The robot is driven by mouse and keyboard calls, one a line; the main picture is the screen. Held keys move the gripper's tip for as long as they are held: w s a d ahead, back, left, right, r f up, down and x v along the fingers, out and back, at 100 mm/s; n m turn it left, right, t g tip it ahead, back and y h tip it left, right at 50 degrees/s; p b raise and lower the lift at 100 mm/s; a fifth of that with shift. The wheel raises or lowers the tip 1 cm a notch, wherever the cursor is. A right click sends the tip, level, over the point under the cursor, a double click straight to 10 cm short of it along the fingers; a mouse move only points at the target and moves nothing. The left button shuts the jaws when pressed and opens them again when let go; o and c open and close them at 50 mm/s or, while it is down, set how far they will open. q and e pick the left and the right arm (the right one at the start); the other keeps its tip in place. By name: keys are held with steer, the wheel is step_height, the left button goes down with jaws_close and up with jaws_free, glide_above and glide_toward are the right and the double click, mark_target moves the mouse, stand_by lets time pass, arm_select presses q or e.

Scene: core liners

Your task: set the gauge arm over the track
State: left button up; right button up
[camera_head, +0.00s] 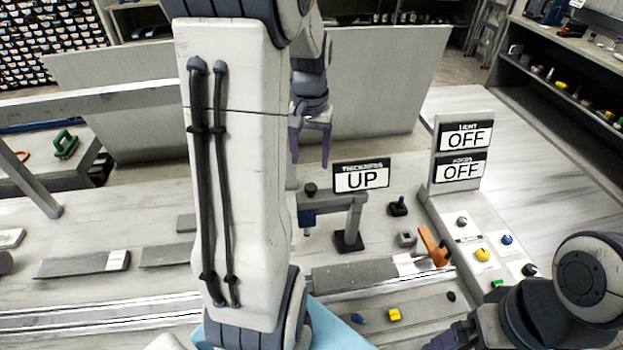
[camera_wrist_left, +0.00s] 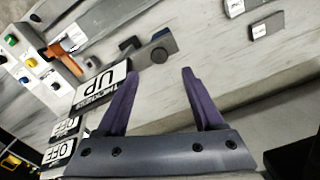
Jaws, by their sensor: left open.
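The gauge arm (camera_head: 338,201) is a grey bar on a post with a black foot. It reaches left to a blue block and a dark knob (camera_head: 310,188), and partly shows in the wrist view (camera_wrist_left: 150,45). A sign (camera_head: 361,177) by it reads UP. The track (camera_head: 95,325) is a pair of pale rails along the front of the bench. My left gripper (camera_head: 311,150) is open and empty, behind and above the knob end, apart from it. My right gripper (camera_head: 448,340) is partly cut off at the bottom edge; its jaws are unclear.
My left arm hides the middle of the bench. Grey half-round pieces (camera_head: 80,265) lie on the bench; another (camera_head: 350,276) lies near the rails. A panel (camera_head: 470,235) with coloured buttons and two OFF signs stands right. An orange lever (camera_head: 433,246) is beside it.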

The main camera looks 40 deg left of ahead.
mark_target(310, 186)
arm_select(q)
step_height(310, 186, down, 8)
steer(key=shift+f+p, duration=0.2)
steer(key=shift+p, duration=0.4)
jaws_close()
steer(key=shift+r, duration=0.1)
stand_by(1.0)
